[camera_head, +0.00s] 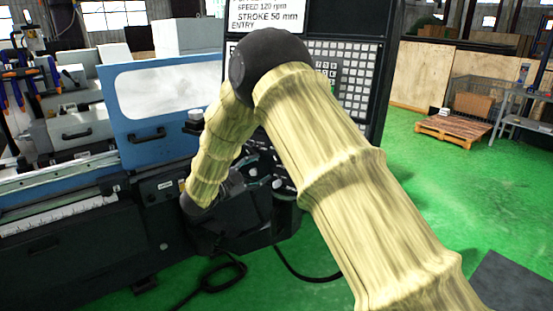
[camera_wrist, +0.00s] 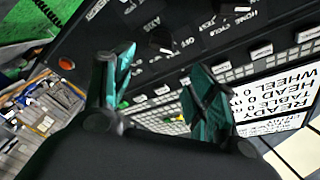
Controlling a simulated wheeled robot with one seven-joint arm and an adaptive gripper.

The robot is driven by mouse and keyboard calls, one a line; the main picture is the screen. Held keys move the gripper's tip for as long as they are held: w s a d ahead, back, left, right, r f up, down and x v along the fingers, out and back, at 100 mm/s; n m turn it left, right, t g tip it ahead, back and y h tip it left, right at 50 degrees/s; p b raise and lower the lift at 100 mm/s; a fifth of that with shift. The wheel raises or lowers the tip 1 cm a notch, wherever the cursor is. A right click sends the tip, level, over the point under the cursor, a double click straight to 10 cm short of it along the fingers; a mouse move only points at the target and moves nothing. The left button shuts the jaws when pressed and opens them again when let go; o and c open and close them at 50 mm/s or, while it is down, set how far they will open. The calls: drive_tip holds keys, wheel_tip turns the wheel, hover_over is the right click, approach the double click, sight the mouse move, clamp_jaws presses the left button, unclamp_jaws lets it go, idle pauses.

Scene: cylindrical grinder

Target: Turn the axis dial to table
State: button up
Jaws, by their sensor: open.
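The wrist view shows a dark control panel with a row of small dark knobs and tilted lettering. The word AXIS stands beside a dark dial (camera_wrist: 161,41), which I take to be the axis dial; its setting is too small to read. My gripper (camera_wrist: 165,76) is open and empty, its two teal fingers spread in front of the panel. The dial appears beyond the gap between the fingers, and I see no contact. In the head view my arm covers part of the panel, and I cannot make out the axis dial there.
A keypad grid (camera_head: 360,75) and a sign with lettering (camera_head: 268,14) are on the tall dark cabinet. The grinder's blue guard (camera_head: 150,135) stands at left. A black cable (camera_head: 232,264) lies on the green floor. A wooden pallet (camera_head: 452,130) stands at right, with open floor before it.

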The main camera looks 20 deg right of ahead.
drive_tip(key=p+x, duration=0.3)
drive_tip(key=x, duration=0.5)
drive_tip(key=shift+w+d+p, duration=0.2)
drive_tip(key=shift+d+p, duration=0.1)
drive_tip(key=shift+d, duration=0.05)
drive_tip(key=shift+w+d+f, duration=0.1)
drive_tip(key=shift+w+d, duration=0.2)
drive_tip(key=shift+d, duration=0.2)
drive_tip(key=c, duration=1)
